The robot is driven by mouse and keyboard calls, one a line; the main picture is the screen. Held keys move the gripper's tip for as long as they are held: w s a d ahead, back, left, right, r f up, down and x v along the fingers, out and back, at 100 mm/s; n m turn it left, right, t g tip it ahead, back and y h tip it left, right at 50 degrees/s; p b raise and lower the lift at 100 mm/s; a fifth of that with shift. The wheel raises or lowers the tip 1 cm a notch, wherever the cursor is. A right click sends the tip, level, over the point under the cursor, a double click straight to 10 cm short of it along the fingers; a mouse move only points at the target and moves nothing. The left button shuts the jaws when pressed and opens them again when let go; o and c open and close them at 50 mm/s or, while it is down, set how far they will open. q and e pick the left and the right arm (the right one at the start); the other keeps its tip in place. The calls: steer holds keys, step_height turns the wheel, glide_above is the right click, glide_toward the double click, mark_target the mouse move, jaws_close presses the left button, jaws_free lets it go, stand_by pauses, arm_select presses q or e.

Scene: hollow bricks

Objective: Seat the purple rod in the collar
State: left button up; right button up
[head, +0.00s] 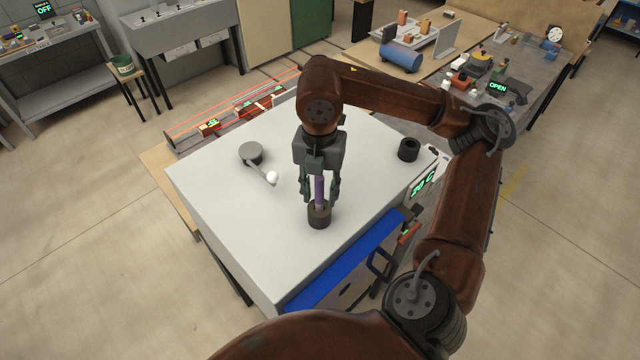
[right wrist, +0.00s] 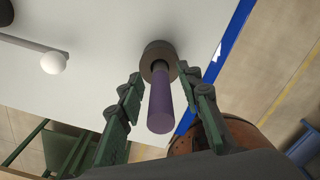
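The purple rod (head: 319,190) stands upright on the white table, its lower end at the mouth of the dark round collar (head: 319,216). In the right wrist view the rod (right wrist: 160,105) points toward the camera, and a dark grey lower part goes into the opening of the collar (right wrist: 157,52). How deep it sits I cannot tell. My right gripper (head: 320,200) is above the collar with its fingers on either side of the rod. In the right wrist view the fingers (right wrist: 160,85) stand apart, with gaps to the rod. My left gripper is not in view.
A grey disc (head: 250,152) with a white-knobbed lever (head: 272,178) lies left of the collar on the white tabletop (head: 225,195). A second dark hollow cylinder (head: 408,149) stands at the right. A blue strip (head: 345,262) runs along the front edge. The tabletop between them is clear.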

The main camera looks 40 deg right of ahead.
steer(key=shift+r, duration=0.4)
step_height(320, 180, up, 7)
steer(key=shift+w+f+b, duration=0.1)
steer(key=shift+f+b, duration=0.05)
steer(key=shift+b, duration=0.2)
step_height(320, 180, up, 3)
steer(key=shift+r+p, duration=0.15)
steer(key=shift+p, duration=0.45)
steer(key=shift+r, duration=0.5)
